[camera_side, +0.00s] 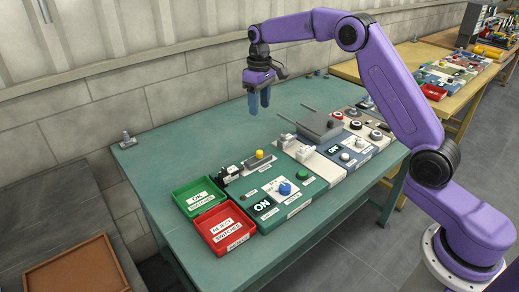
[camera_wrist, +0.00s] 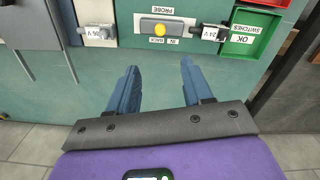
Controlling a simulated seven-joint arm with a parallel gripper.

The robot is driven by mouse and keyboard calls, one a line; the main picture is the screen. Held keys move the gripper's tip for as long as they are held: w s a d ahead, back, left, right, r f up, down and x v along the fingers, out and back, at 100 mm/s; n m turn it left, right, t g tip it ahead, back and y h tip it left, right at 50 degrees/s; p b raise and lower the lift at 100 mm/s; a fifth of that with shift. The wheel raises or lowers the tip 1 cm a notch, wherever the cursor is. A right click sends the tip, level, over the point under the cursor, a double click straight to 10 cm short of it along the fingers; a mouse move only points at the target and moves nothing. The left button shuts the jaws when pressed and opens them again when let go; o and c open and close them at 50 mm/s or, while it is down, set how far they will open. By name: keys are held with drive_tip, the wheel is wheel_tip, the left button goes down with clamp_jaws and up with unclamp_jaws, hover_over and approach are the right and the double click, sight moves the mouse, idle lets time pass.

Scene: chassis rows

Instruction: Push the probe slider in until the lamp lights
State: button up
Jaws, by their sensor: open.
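The probe slider, a yellow knob (camera_side: 259,154) on a grey track, stands at the back of the green panel in the side view. In the wrist view the yellow knob (camera_wrist: 160,30) sits near the middle of its track, under a PROBE label and above IN and BACK labels. My gripper (camera_side: 260,109) hangs in the air above and behind the slider, fingers down. In the wrist view my gripper (camera_wrist: 160,66) is open and empty, its fingers apart and clear of the knob. I cannot tell which small part of the panel is the lamp.
A blue knob (camera_side: 285,188) and an ON plate (camera_side: 262,206) sit on the green panel. A green OK tray (camera_side: 199,195) and a red reject tray (camera_side: 226,229) stand left. The table behind the slider is clear.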

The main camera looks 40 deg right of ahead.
sight(260, 151)
wheel_tip(260, 151, down, 17)
drive_tip(key=shift+f, duration=0.1)
idle(0.5)
